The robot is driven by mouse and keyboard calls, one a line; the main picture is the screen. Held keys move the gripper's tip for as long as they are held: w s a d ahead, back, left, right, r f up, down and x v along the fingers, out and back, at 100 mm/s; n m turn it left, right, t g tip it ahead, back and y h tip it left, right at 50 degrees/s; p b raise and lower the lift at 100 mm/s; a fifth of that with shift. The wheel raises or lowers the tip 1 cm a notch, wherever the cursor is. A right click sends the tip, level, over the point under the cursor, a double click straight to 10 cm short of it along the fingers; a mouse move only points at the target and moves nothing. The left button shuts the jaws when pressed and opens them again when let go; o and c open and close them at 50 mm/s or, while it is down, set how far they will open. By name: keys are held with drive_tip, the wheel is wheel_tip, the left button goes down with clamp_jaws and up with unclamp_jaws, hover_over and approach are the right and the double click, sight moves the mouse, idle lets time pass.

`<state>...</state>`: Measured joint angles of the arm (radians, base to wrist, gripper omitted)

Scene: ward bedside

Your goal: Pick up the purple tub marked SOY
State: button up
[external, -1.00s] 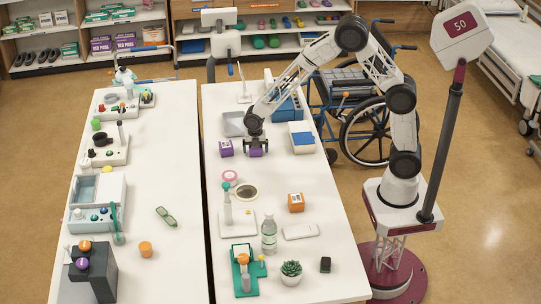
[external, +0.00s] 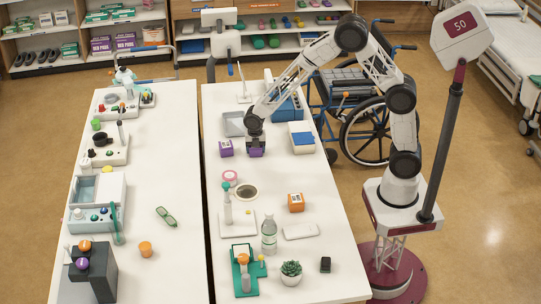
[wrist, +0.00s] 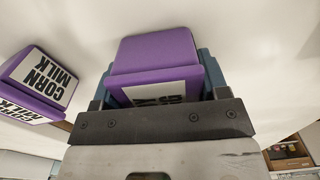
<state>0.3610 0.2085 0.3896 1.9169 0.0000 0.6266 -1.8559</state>
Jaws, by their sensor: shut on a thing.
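A purple tub (wrist: 155,55) with a white label sits between the fingers of my gripper (wrist: 160,78) in the wrist view. The gripper is shut on it. Its label is mostly hidden by the gripper body, so I cannot read it fully. In the external view my gripper (external: 256,146) is at the far part of the right-hand table, with the held tub (external: 256,153) at or just above the tabletop. A second purple tub (external: 226,148) stands just left of it. In the wrist view that tub (wrist: 40,80) reads CORN MILK.
An orange tub (external: 296,202) and a clear bottle (external: 269,235) stand nearer. A gap separates the two tables.

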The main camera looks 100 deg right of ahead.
drive_tip(key=shift+r, duration=0.15)
drive_tip(key=shift+r, duration=4.9)
drive_tip(key=shift+a, duration=0.15)
